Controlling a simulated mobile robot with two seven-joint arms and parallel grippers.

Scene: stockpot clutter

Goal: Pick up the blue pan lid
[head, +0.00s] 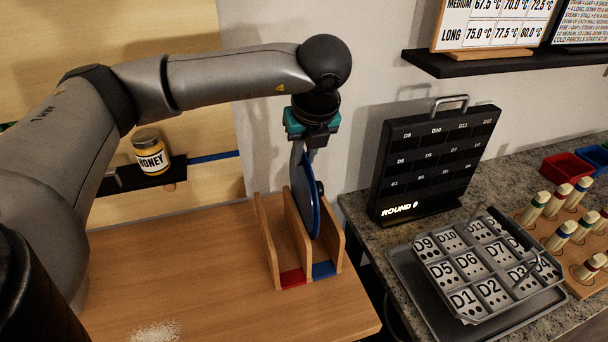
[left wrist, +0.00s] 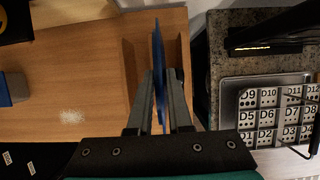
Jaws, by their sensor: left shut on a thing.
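The blue pan lid (head: 308,197) stands on edge, with its lower part between the dividers of the wooden rack (head: 268,240) in the head view. The slot it stands in has a blue mark at its front, and the slot beside it has a red mark. My left gripper (head: 308,150) points down at the lid's upper edge and is shut on it. In the left wrist view the lid (left wrist: 158,60) shows edge-on between the two fingers of the gripper (left wrist: 159,105). Whether the lid touches the rack's bottom is hidden. My right gripper is not in view.
A honey jar (head: 149,151) sits on a small black shelf behind the wooden table (head: 200,270). To the right, a granite counter holds a black board (head: 435,160), a tray of numbered tiles (head: 480,270) and wooden pegs. White grains lie on the table's front.

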